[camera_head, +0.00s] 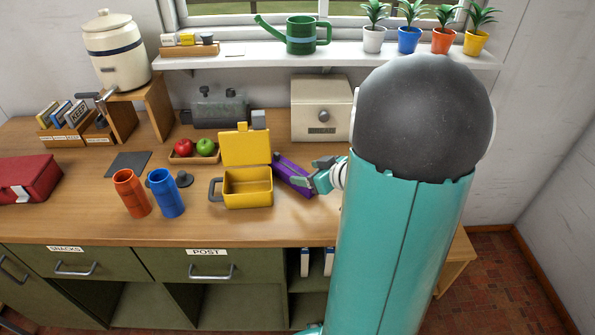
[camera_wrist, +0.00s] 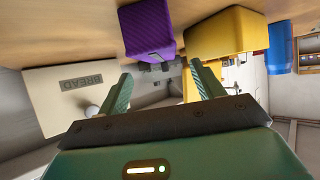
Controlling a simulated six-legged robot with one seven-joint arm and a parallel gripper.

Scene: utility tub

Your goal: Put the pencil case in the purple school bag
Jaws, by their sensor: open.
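A long purple ribbed case (camera_head: 291,174), which looks like the pencil case, lies slanted on the counter, right of the yellow box. In the wrist view the purple case (camera_wrist: 147,30) is beyond my fingertips, toward the top of the picture. My gripper (camera_head: 318,173) is at the case's right end. In the wrist view my gripper (camera_wrist: 164,80) has its fingers spread wide, with nothing held between them. I cannot tell if a finger touches the case. No separate purple school bag can be made out; my arm hides the counter's right part.
An open yellow box (camera_head: 248,188) with a handle stands left of the case. The bread bin (camera_head: 321,108) is behind. Orange (camera_head: 131,193) and blue (camera_head: 166,192) cups stand further left, fruit in a tray (camera_head: 181,157) behind them. A red bag (camera_head: 28,179) lies far left.

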